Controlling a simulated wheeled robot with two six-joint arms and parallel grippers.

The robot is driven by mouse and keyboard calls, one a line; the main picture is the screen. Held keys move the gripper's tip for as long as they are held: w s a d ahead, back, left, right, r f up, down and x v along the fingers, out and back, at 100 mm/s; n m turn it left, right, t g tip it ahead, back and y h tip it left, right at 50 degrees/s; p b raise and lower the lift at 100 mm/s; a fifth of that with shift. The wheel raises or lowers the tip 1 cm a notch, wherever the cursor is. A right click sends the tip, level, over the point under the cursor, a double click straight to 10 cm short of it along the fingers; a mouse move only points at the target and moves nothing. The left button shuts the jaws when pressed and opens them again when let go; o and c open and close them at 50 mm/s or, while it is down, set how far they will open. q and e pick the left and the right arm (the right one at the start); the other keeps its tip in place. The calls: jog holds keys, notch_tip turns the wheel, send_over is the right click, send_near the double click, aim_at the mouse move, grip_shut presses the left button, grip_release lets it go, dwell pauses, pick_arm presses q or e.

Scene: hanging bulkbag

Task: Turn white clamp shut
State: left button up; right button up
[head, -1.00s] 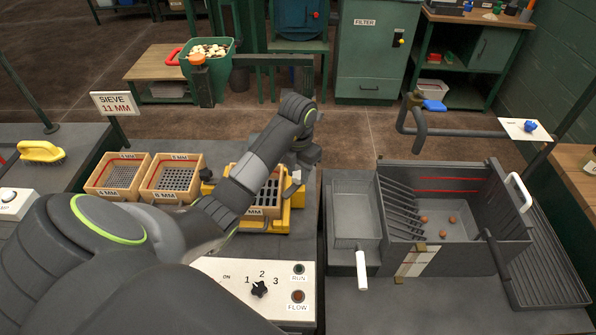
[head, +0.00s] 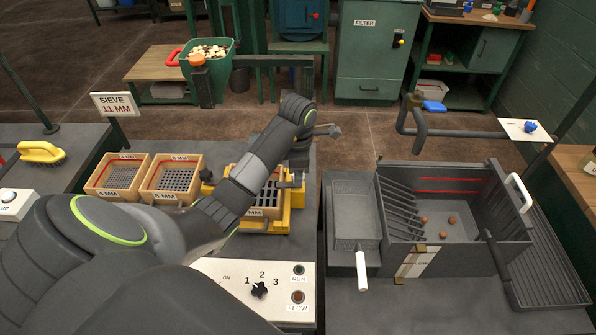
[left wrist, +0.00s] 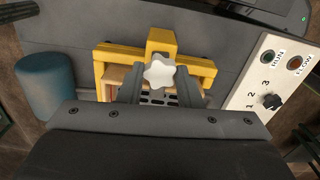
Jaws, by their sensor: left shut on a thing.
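The white clamp is a star-shaped knob (left wrist: 158,73) on a yellow frame (left wrist: 205,66), seen from above in the left wrist view. My left gripper (left wrist: 159,84) has one finger on each side of the knob and is shut on it. The knob is hidden there behind my arm and gripper. My right gripper is not in view.
Two wooden sieve boxes (head: 118,176) (head: 172,178) stand left of the frame. A control panel (head: 235,295) with a black dial (head: 259,289) lies in front. A dark slotted tank (head: 455,215) stands to the right. A blue cylinder (left wrist: 46,85) shows in the left wrist view.

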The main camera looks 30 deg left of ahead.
pick_arm(q)
jog(key=shift+m, duration=0.5)
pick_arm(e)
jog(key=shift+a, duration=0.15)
pick_arm(q)
jog(key=o, duration=1)
jog(key=shift+r, duration=0.1)
